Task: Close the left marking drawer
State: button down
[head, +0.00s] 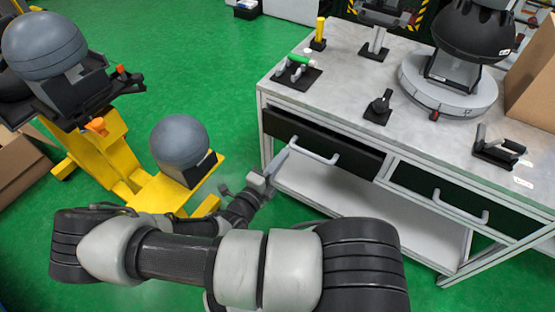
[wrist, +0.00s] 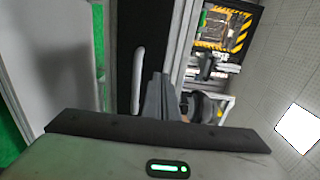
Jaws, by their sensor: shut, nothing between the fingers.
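The left drawer (head: 345,157) has a black front under the worktop and looks pulled out a little. Its pale bar handle (head: 318,157) is on the front. In the wrist view, the dark drawer front (wrist: 125,45) runs upright, with the handle (wrist: 138,78) on it. My gripper (head: 283,155) is at the handle's left end, in front of the drawer. Its fingers (wrist: 158,92) are shut and empty, just beside the handle in the wrist view. I cannot tell whether they touch it.
The right drawer (head: 440,193) looks closed. The workbench (head: 340,95) carries several small fixtures and a round grey machine (head: 447,85). A lower shelf (head: 330,190) lies below the drawers. A yellow stand (head: 95,150) with grey domes is at left. Green floor is free behind it.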

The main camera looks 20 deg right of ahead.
aim_at(303, 130)
jog(key=b+x, duration=0.2)
jog(key=x, duration=0.7)
jog(key=shift+w+d, duration=0.25)
jog(key=shift+d, duration=0.05)
